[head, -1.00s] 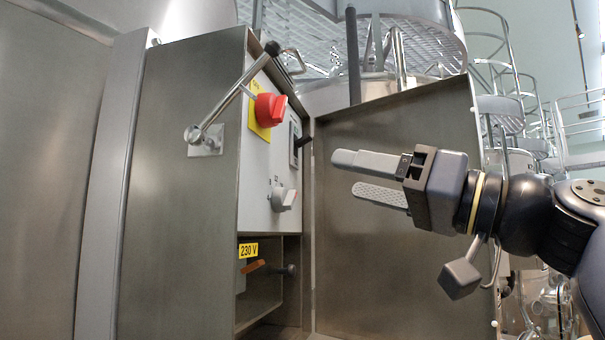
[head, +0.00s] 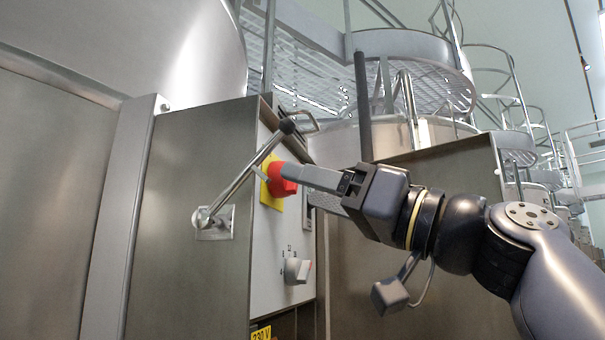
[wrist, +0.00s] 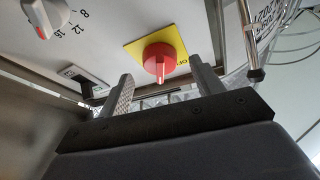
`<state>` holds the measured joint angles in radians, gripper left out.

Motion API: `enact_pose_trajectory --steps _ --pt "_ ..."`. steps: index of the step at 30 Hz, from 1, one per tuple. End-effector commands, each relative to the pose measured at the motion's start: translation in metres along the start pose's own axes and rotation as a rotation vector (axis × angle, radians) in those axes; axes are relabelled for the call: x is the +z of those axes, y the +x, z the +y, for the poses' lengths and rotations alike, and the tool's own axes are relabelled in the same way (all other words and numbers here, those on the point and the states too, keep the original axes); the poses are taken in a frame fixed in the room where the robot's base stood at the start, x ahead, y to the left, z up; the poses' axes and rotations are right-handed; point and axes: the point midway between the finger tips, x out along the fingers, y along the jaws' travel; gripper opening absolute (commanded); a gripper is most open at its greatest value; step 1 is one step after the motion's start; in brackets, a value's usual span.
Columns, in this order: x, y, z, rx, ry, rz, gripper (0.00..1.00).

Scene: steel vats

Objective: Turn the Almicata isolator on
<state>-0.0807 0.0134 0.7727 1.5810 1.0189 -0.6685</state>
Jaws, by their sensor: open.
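My gripper (head: 310,192) is open, fingertips close to the knob in the head view. In the wrist view my gripper (wrist: 161,82) has one finger either side of the knob, with nothing held. I cannot tell whether either finger touches it. The knob is partly hidden behind a finger in the head view.
A grey selector knob (head: 298,270) is lower on the panel. The open cabinet door (head: 440,240) stands behind my arm.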

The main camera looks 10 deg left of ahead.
Motion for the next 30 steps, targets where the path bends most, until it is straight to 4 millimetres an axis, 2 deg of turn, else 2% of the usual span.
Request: enact_pose_trajectory --steps 3,7,19,30 --pt "-0.002 0.014 0.0 -0.002 0.002 -0.001 0.62" --pt "-0.001 0.022 0.0 0.0 0.002 -0.001 0.62" --pt "0.0 0.026 0.0 0.001 0.0 0.0 0.62" --pt "0.0 0.026 0.001 0.001 0.0 0.0 0.31"
